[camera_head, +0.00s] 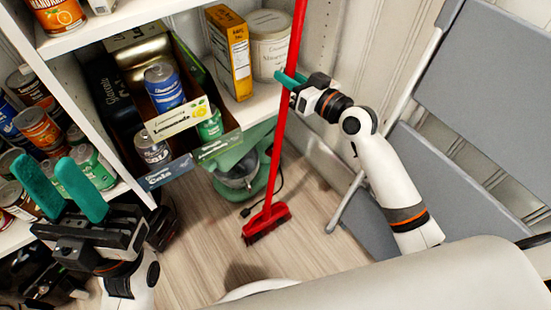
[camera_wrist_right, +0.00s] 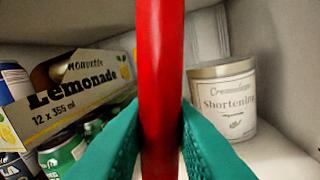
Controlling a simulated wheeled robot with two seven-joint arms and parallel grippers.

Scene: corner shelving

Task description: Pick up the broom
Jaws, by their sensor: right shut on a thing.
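The red broom (camera_head: 279,152) stands nearly upright in the head view, leaning a little, with its red brush head (camera_head: 266,223) low at the wooden floor. My right gripper (camera_head: 287,78) is shut on the upper part of its handle. In the right wrist view, the red handle (camera_wrist_right: 160,70) runs upright between the two green fingers (camera_wrist_right: 160,150), which touch it on both sides. My left gripper (camera_head: 62,190) is at the lower left of the head view, with its two green fingers apart and nothing between them.
White shelves at the left hold cans, a lemonade box (camera_head: 174,122), a yellow box (camera_head: 229,52) and a shortening tin (camera_head: 268,45). A green mixer (camera_head: 240,172) with a cord sits behind the broom. Grey folding chairs (camera_head: 490,75) lean at the right. Some wooden floor (camera_head: 318,235) is clear.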

